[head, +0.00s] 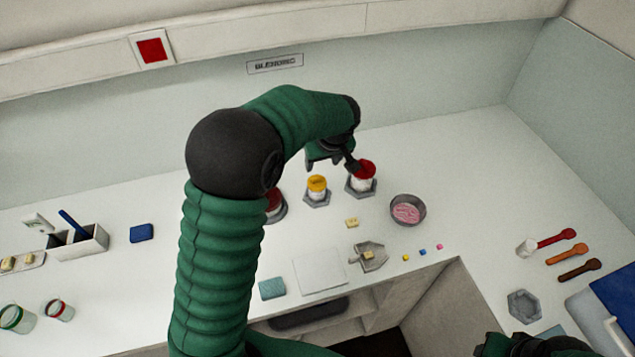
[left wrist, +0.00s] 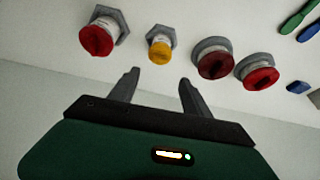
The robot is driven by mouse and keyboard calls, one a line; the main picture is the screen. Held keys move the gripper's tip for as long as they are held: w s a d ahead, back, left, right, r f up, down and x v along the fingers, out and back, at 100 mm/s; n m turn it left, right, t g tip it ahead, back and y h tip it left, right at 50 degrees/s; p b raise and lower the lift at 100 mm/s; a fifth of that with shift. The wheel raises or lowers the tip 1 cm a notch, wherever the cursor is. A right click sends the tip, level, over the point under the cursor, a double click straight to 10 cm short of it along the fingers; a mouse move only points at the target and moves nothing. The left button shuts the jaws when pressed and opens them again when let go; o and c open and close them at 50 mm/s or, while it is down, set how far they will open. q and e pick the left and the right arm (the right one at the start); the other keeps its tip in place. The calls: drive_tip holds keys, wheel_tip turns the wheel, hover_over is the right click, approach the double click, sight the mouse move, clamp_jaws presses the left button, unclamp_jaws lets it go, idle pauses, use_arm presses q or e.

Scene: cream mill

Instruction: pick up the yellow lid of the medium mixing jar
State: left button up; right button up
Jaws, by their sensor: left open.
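The yellow lid (head: 317,183) sits on a small white jar in a grey hexagonal holder on the white counter. The lid also shows in the left wrist view (left wrist: 160,52), just beyond the gap between my fingertips. My left gripper (head: 335,161) is open and empty, above and behind the yellow-lidded jar in the head view, apart from it. Its two fingers show in the left wrist view (left wrist: 160,78), spread apart. Part of my right gripper (head: 530,346) shows at the bottom edge; its jaws are not clear.
A red-lidded jar (head: 364,169) stands close right of the yellow one. A dark red-lidded jar (head: 274,204) is at its left, partly behind my arm. In the wrist view another red lid (left wrist: 261,79) is farther right. A round grey bowl (head: 408,210) is to the right.

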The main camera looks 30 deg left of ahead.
use_arm(q)
hover_over(317, 178)
drive_tip(key=s+d, duration=0.1)
drive_tip(key=s, duration=0.1)
drive_tip(key=f, duration=0.6)
drive_tip(key=shift+w+d+f+p, duration=0.15)
drive_tip(key=shift+w+f+p, duration=0.1)
drive_tip(key=shift+p, duration=0.15)
drive_tip(key=shift+w+f, duration=0.1)
drive_tip(key=shift+f, duration=0.2)
drive_tip(key=p+x, duration=0.2)
drive_tip(key=x, duration=0.2)
drive_tip(key=shift+d, duration=0.2)
drive_tip(key=shift+w+a+f, duration=0.1)
drive_tip(key=shift+w+f, duration=0.1)
drive_tip(key=shift+f, duration=0.1)
drive_tip(key=shift+s+a, duration=0.1)
drive_tip(key=c, duration=0.5)
clamp_jaws()
